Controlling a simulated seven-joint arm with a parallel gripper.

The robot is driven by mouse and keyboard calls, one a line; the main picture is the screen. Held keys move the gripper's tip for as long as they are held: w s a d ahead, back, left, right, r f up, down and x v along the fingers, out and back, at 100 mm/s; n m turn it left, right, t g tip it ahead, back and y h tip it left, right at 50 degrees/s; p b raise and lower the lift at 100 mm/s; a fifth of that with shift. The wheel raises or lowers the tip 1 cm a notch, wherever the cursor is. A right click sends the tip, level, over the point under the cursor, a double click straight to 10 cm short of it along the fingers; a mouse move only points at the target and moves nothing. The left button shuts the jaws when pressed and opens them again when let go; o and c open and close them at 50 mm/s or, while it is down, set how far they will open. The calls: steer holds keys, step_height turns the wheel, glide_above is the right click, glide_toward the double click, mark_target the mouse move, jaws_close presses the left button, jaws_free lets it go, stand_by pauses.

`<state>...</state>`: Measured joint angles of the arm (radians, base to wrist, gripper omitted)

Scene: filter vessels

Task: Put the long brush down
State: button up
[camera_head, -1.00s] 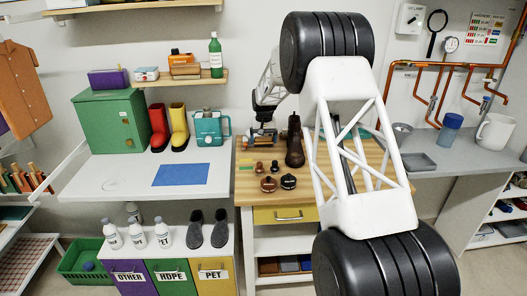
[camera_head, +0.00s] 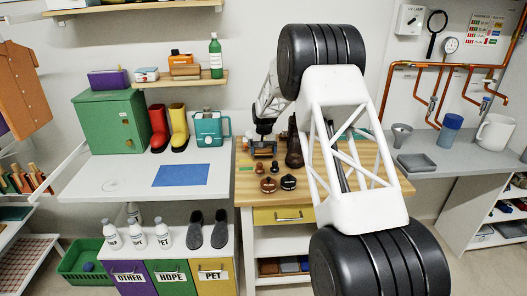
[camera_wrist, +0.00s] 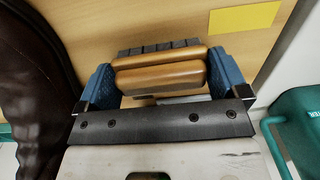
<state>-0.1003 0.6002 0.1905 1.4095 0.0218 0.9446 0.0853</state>
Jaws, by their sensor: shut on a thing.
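The long brush (camera_wrist: 160,77) has a rounded orange-brown wooden body and sits crosswise between the blue fingers of my gripper (camera_wrist: 160,85). A second wooden edge with dark, block-like bristles (camera_wrist: 158,48) shows just beyond it; I cannot tell whether it is part of the same brush. In the head view my gripper (camera_head: 263,143) is low over the back left of the wooden worktop (camera_head: 350,180), with orange-brown wood showing at its fingers. Whether the brush touches the worktop is unclear.
A dark brown boot (camera_head: 294,152) stands close to the right of my gripper; it fills the left of the wrist view (camera_wrist: 30,90). Several small brown tins and knobs, including a round tin (camera_head: 268,184), stand in front.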

mark_target(264, 149)
steer(key=shift+f, duration=0.15)
steer(key=o, duration=0.6)
step_height(264, 149, up, 12)
steer(key=shift+d+r, duration=0.1)
steer(key=shift+r, duration=0.05)
stand_by(0.7)
stand_by(0.4)
